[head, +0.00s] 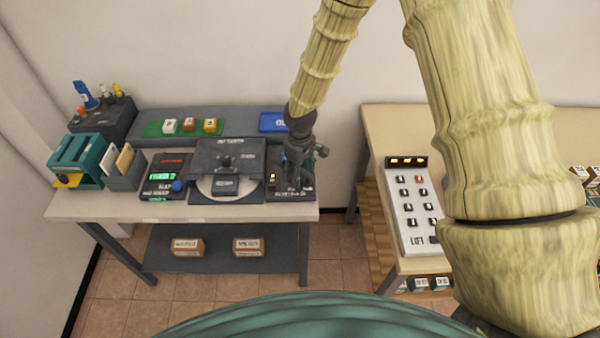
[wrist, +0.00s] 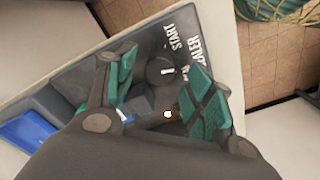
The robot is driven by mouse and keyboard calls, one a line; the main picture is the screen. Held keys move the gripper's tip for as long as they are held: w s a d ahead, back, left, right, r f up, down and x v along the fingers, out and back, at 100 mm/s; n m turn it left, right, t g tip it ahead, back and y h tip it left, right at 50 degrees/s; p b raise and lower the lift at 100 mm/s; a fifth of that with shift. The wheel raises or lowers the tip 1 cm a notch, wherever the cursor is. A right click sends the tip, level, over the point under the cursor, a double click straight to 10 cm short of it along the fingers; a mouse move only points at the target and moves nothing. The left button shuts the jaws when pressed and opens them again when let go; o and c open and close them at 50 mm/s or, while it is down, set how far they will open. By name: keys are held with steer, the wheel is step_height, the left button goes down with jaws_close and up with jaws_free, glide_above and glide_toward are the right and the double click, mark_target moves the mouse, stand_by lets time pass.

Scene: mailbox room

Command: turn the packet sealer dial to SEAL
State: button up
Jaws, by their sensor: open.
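A dark packet sealer (head: 291,190) sits at the right end of the left table, partly hidden by my gripper (head: 296,165). In the wrist view, its sloped dark panel (wrist: 140,88) carries a round dark dial (wrist: 157,70) with a short white mark. START is readable beside the dial; other lettering is cut off by a finger. My gripper (wrist: 162,66) is open, with teal fingertips on either side of the dial in the picture and nothing between them. I cannot tell whether they touch the dial.
A turntable-like device (head: 226,170) stands close to the left of the sealer, then a device with a blue knob (head: 177,186). A blue tray (head: 274,122) lies behind. A second table (head: 383,130) with a keypad panel (head: 412,210) stands right, across a gap.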

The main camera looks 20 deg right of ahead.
steer(key=shift+f, duration=0.9)
steer(key=c, duration=1)
